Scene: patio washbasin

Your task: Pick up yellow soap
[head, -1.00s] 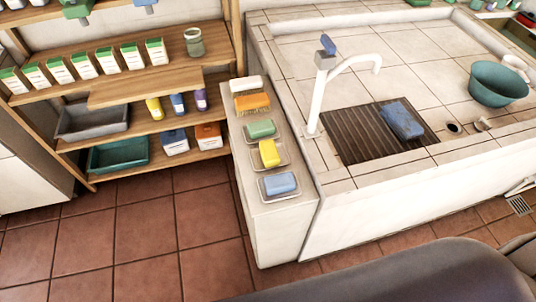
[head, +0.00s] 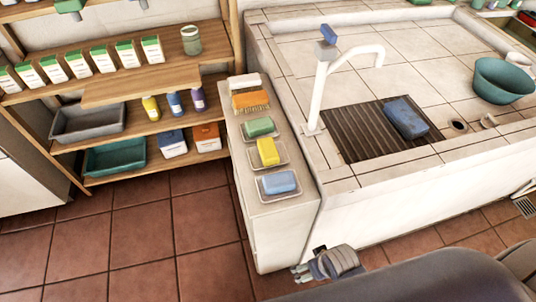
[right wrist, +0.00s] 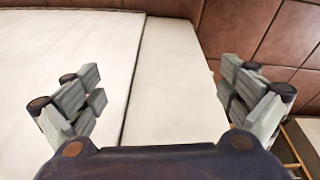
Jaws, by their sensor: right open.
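The yellow soap (head: 267,151) lies in a small pale dish on the narrow white ledge (head: 281,222) beside the washbasin. A blue soap (head: 279,183) lies in its own dish on the near side of it, and a green soap (head: 258,127) on the far side. My right gripper (head: 301,272) shows low in the head view, below the near end of the ledge and well apart from the soaps. In the right wrist view my right gripper (right wrist: 168,92) is open and empty, with pale panels behind it. The yellow soap does not show there. My left gripper is not in view.
An orange-topped brush (head: 251,101) and a white bar (head: 244,81) lie farther back on the ledge. The washbasin (head: 410,58) with its white tap (head: 319,95) stands to the right. A wooden shelf (head: 150,88) is at left. Tiled floor (head: 145,235) is clear in front.

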